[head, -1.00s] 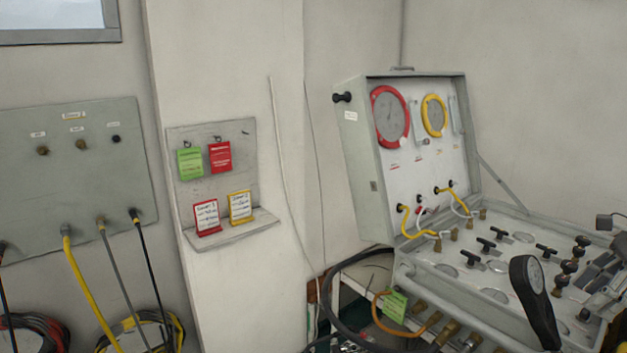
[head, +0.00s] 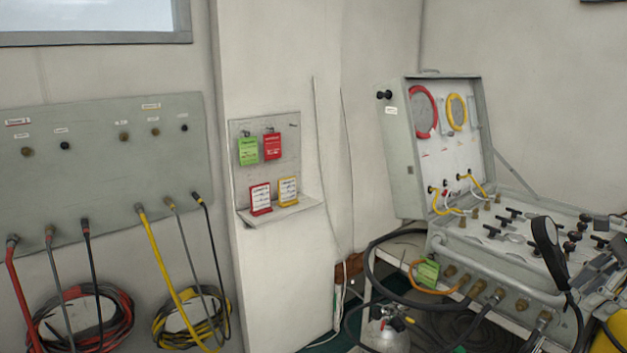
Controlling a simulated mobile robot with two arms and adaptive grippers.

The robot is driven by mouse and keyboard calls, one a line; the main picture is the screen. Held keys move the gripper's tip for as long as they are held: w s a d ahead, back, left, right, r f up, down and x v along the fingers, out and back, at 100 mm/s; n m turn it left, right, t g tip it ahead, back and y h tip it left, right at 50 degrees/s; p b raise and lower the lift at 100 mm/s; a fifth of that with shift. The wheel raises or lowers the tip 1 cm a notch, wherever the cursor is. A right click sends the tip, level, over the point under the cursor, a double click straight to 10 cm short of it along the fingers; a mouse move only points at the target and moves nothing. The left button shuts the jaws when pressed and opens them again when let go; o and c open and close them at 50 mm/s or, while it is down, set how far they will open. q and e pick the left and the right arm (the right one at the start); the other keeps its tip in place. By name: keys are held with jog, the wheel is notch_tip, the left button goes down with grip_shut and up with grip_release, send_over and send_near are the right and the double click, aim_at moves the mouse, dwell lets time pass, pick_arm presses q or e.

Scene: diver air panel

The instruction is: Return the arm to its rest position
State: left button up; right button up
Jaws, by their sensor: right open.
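My right gripper (head: 598,268) is at the right edge, in front of the open air panel case (head: 407,165), over the right part of its lower panel. It is small and partly cut off by the frame, and nothing shows held in it. I cannot tell whether it touches the panel. My left gripper is not in view.
A grey cylinder (head: 385,335) stands below. A tag board (head: 290,155) and a hose panel (head: 95,165) with coiled hoses are on the walls.

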jog(key=w+a+f+m+t+y, duration=0.2)
jog(key=w+a+f+m+y, duration=0.3)
jog(key=a+f, duration=0.4)
jog(key=w+a+f+m+t+y, duration=0.25)
jog(key=w+a+f, duration=0.35)
jog(key=a+f, duration=0.3)
jog(key=s+a+f+m+t+h, duration=0.1)
jog(key=a+f+m+t+h, duration=0.15)
jog(key=f+m, duration=0.75)
jog(key=s+a+f+m+t+h, duration=0.15)
jog(key=f+m+t, duration=0.25)
jog(key=f+m, duration=0.6)
jog(key=s+f+m+g+h, duration=0.4)
jog(key=s+f+m+h, duration=0.5)
jog(key=s+f, duration=1.45)
jog(key=s+a+f+m+g, duration=0.2)
jog(key=s+f+m, duration=0.1)
jog(key=s, duration=0.7)
jog(key=s+a+f+m+g, duration=0.1)
jog(key=s+f+m+g, duration=0.2)
jog(key=s, duration=0.7)
jog(key=s+a+f+m+g+y, duration=0.1)
jog(key=s+a+f+m+g, duration=0.1)
jog(key=s, duration=0.8)
notch_tip(320, 180, down, 3)
jog(key=shift+a+f+m+g, duration=0.1)
jog(key=shift+a+m+g, duration=0.3)
jog(key=shift+m, duration=0.65)
